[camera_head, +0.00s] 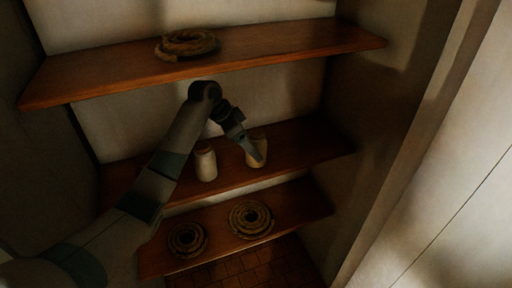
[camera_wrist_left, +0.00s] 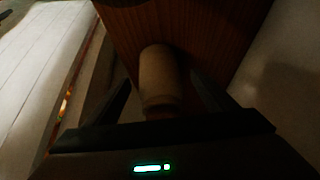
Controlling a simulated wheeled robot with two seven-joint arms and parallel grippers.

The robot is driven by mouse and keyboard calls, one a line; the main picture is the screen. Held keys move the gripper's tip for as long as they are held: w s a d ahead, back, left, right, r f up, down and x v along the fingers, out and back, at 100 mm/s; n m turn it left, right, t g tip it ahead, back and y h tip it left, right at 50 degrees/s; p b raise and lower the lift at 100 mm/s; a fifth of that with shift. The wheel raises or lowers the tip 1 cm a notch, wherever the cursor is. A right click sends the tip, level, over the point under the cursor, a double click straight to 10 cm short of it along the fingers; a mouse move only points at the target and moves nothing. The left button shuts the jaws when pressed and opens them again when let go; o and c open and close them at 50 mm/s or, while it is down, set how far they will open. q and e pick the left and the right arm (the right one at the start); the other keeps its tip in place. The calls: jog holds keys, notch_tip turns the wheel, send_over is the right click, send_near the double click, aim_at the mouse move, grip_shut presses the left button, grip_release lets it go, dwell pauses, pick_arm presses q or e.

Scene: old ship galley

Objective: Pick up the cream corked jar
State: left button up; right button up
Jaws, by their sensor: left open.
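Two jars stand upright on the middle shelf (camera_head: 296,148) in the head view. One is a pale cream jar (camera_head: 206,166). The other, a yellowish cream jar (camera_head: 262,144), stands to its right, partly hidden by my left gripper (camera_head: 257,156). In the left wrist view, a jar (camera_wrist_left: 159,72) with a darker brown end (camera_wrist_left: 158,113) lies between the open fingers of my left gripper (camera_wrist_left: 162,92), one on each side. The dim light does not show whether the fingers touch it. My right gripper is not in view.
A rope coil (camera_head: 187,44) lies on the upper shelf (camera_head: 290,40), above my left arm. Two more rope coils (camera_head: 250,219) (camera_head: 187,240) lie on the lower shelf (camera_head: 300,203). Walls close in the shelves on both sides. The middle shelf is bare right of the jars.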

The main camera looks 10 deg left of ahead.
pick_arm(q)
jog(key=shift+w+d+f+p, duration=0.1)
jog(key=shift+d+f+p, duration=0.05)
jog(key=shift+d+p, duration=0.15)
jog(key=p+x, duration=0.1)
jog(key=x, duration=0.1)
jog(key=shift+w+d+f+p, duration=0.1)
jog(key=shift+d+f+p, duration=0.1)
jog(key=shift+f+p, duration=0.15)
jog(key=shift+w+d+f, duration=0.1)
jog(key=shift+w+f, duration=0.05)
jog(key=shift+f, duration=0.25)
jog(key=shift+r, duration=0.1)
jog(key=c, duration=1.6)
